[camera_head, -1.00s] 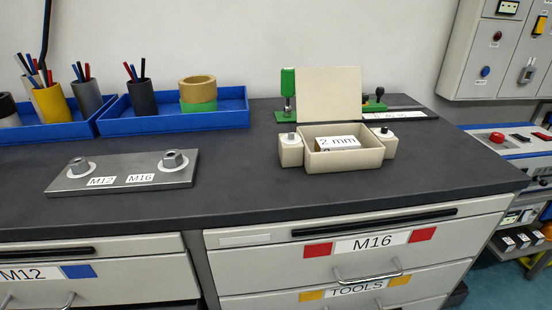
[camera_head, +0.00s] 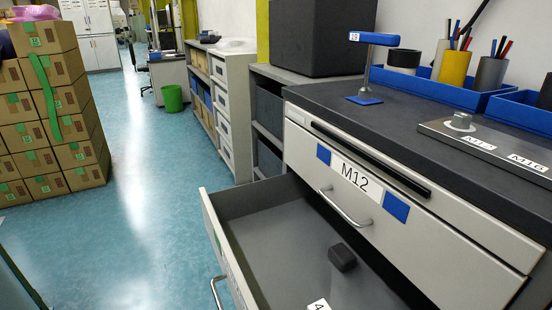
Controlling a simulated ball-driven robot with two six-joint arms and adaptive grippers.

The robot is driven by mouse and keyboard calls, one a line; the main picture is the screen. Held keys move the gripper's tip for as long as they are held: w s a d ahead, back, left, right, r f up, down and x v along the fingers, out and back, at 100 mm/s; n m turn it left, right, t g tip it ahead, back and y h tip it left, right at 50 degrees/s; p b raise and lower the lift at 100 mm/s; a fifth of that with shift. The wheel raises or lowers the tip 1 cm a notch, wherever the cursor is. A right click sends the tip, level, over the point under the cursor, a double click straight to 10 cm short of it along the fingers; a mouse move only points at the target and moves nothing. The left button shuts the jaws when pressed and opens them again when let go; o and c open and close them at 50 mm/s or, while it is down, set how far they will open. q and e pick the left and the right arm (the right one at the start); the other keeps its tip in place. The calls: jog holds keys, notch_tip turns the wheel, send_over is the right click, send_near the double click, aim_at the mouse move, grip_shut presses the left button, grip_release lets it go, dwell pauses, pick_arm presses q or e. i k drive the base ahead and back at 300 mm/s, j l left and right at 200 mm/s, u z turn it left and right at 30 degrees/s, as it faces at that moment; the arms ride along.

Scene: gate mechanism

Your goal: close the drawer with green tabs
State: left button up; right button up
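An open drawer (camera_head: 230,209) sticks out from the workbench below the closed M12 drawer (camera_head: 360,190). Its front panel is seen at a steep angle, with a metal handle (camera_head: 217,292) on its outer side. A bit of green seems to show on that front, but it is too oblique to read. Inside lie a small dark block (camera_head: 342,257) and a white card (camera_head: 319,304), partly cut off by the bottom edge. Neither of my grippers is in view.
The M12 drawer has blue tabs and its own handle (camera_head: 345,207). Clear blue floor (camera_head: 140,215) lies left of the open drawer. Stacked cardboard boxes (camera_head: 45,120) stand at the left. Shelving (camera_head: 232,110) stands behind the bench. A metal plate (camera_head: 490,145) lies on the bench top.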

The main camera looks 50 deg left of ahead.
aim_at(271, 239)
jog(key=k+j+u, duration=0.1)
jog(key=u, duration=1.35)
jog(key=j+z, duration=0.1)
jog(key=j, duration=0.5)
jog(key=i, duration=0.1)
